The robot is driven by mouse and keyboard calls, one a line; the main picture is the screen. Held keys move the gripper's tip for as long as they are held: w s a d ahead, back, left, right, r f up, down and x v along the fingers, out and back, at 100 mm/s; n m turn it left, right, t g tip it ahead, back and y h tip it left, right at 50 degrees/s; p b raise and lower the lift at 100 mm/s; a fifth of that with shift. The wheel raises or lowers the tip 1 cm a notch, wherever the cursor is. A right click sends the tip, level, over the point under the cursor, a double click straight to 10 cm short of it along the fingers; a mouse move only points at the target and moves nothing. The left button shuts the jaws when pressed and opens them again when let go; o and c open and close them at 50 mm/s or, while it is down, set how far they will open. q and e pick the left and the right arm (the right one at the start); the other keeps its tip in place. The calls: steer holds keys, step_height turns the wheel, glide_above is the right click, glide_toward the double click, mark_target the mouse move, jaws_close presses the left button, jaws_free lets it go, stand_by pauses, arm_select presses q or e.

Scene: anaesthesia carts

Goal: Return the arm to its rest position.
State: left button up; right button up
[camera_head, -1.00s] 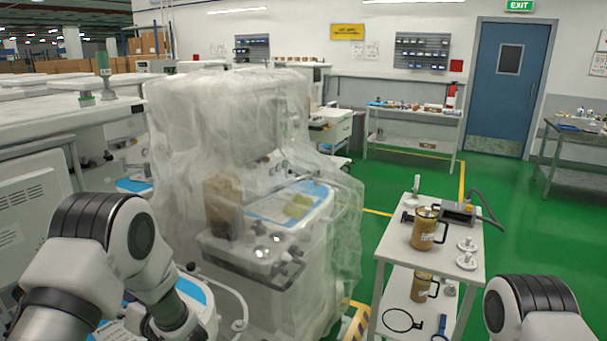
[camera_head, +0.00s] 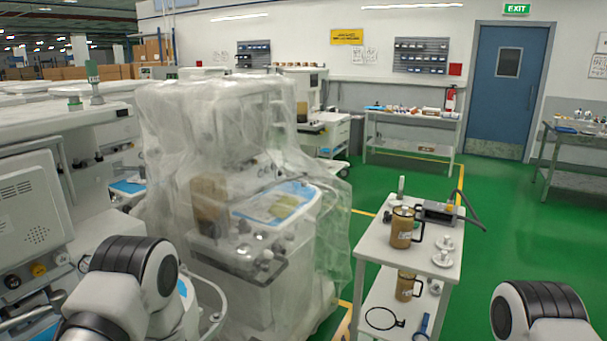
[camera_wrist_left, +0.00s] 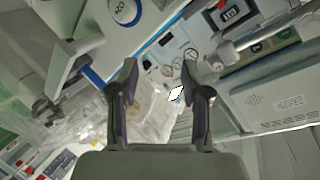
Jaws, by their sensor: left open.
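My left gripper (camera_wrist_left: 160,85) shows in the left wrist view with its two fingers apart and nothing between them. Behind the fingers are parts of an anaesthesia cart, with panels, dials and a blue-edged surface. In the head view my left arm (camera_head: 125,285) comes in at the lower left, bent in front of the carts; its gripper is not visible there. My right arm (camera_head: 540,312) shows only as a joint at the lower right, and its gripper is out of view.
A plastic-covered anaesthesia cart (camera_head: 245,110) stands close in front, left of centre. A white trolley (camera_head: 425,262) with brown canisters (camera_head: 402,229) is to its right. Another white cart (camera_head: 30,205) is at the left. Green floor (camera_head: 500,235) is clear at the right.

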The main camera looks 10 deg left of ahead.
arm_select(q)
steer(key=s+d+f+m+g+h, duration=0.15)
steer(key=s+d+f+h, duration=0.25)
steer(key=s+d+f, duration=0.4)
steer(key=s+d+f+m+g+h, duration=0.1)
steer(key=s+d+f+g+h, duration=0.3)
steer(key=s, duration=0.6)
steer(key=s+d+f+g+h, duration=0.1)
steer(key=s+d+g+h, duration=0.2)
steer(key=s, duration=0.5)
steer(key=shift+s+d+n+h, duration=0.3)
steer(key=shift+d+n+h, duration=0.15)
steer(key=shift+d, duration=0.3)
